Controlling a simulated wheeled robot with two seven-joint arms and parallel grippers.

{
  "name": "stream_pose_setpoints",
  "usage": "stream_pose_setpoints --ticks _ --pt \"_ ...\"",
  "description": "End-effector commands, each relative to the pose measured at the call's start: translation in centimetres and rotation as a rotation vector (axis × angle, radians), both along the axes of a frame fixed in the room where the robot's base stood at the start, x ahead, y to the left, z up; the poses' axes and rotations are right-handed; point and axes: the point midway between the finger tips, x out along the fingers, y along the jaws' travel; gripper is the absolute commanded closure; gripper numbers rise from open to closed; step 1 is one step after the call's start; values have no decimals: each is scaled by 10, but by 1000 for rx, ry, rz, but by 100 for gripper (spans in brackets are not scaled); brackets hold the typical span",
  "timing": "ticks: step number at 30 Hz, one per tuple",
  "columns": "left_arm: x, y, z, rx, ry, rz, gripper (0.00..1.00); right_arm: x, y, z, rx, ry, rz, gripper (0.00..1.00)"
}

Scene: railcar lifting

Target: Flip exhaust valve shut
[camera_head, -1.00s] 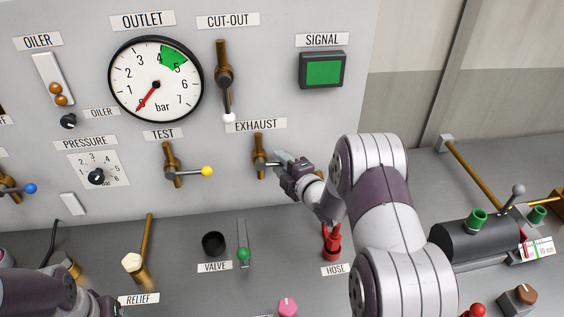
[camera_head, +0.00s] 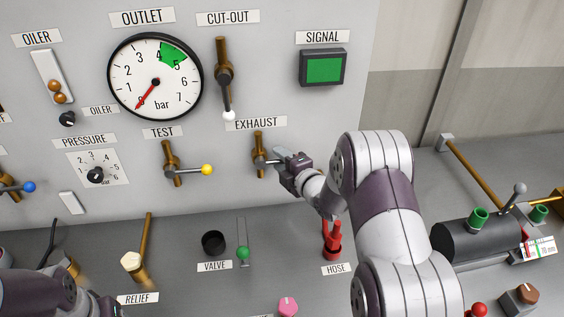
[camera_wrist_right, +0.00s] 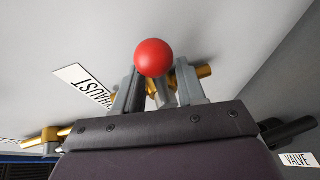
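The exhaust valve (camera_head: 259,144) is a brass vertical pipe with a grey lever, under the EXHAUST label (camera_head: 256,124) on the panel. Its lever points right, roughly level, to my right gripper (camera_head: 281,156). In the right wrist view, the lever's red ball knob (camera_wrist_right: 154,57) sits between the two fingers of my right gripper (camera_wrist_right: 158,85). The fingers stand apart on either side of the lever, with a gap visible around its shaft. The ball hides part of the fingers, so contact is unclear. Only part of my left arm shows at lower left; its gripper is out of view.
The test valve (camera_head: 171,165), with a yellow knob, is left of the exhaust valve. The cut-out valve (camera_head: 222,68) is above, its white knob down. The red hose fitting (camera_head: 332,241) stands below my right wrist. The panel (camera_head: 290,95) is bare beside the signal light (camera_head: 323,67).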

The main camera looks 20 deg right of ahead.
Motion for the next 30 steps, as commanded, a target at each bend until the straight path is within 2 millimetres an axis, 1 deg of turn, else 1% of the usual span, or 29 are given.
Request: stream_pose_setpoints --ticks 8,11,14,21,24,27,30 --pt "0 0 -1 0 0 0 32 -1 0 0 1 0 0 61" --pt "0 0 -4 0 0 0 32 -8 -2 0 1 -1 -2 61" --pt "0 0 -10 0 0 0 32 -25 -4 2 1 -2 -2 61" --pt "0 0 -25 0 0 0 32 -81 -13 13 -1 -2 -5 61" --pt "0 0 -28 0 0 0 32 -100 -15 17 0 -2 -4 61" --pt "0 0 -30 0 0 0 32 -113 -18 21 0 -2 -3 61" --pt "0 0 -31 0 0 0 32 -121 -18 22 1 -1 -2 61"
